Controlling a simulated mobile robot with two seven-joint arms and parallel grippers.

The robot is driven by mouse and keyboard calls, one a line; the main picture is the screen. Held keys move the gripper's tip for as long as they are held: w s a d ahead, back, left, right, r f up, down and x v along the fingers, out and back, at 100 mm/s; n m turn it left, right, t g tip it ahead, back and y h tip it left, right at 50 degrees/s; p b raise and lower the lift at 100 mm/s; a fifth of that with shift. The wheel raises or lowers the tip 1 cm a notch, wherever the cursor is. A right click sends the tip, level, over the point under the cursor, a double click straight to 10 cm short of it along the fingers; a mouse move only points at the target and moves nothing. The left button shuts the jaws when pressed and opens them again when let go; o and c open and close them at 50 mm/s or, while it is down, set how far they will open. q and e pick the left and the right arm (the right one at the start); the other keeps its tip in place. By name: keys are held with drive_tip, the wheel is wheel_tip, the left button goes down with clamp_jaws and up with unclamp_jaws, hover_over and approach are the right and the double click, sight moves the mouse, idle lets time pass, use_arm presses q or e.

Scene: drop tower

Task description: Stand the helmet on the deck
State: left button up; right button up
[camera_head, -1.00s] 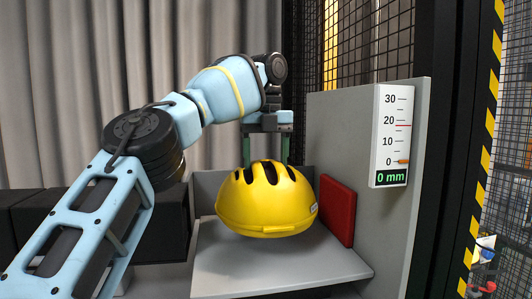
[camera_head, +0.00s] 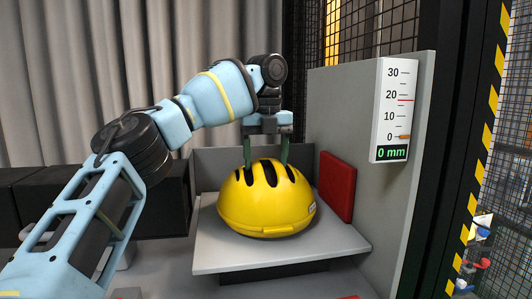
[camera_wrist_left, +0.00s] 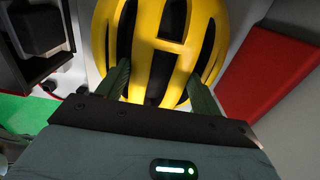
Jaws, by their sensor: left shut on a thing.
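The yellow helmet (camera_head: 266,203) with dark vent slots is upright, crown up, over the grey deck (camera_head: 225,258). Its lower rim looks at or very near the deck surface; I cannot tell for sure whether it touches. My left gripper (camera_head: 265,162) reaches down from above, its green fingers in the top vents, shut on the helmet. In the left wrist view the helmet (camera_wrist_left: 160,35) fills the space in front of the gripper (camera_wrist_left: 160,85). My right gripper is not in view.
A red pad (camera_head: 337,186) stands on the grey side wall, just right of the helmet. A gauge (camera_head: 391,110) on that wall reads 0 mm. A dark mesh cage and a yellow-black striped post (camera_head: 482,150) are at the right. The deck's front strip is clear.

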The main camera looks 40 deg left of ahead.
use_arm(q)
drive_tip(key=o, duration=1.6)
drive_tip(key=shift+r, duration=3.9)
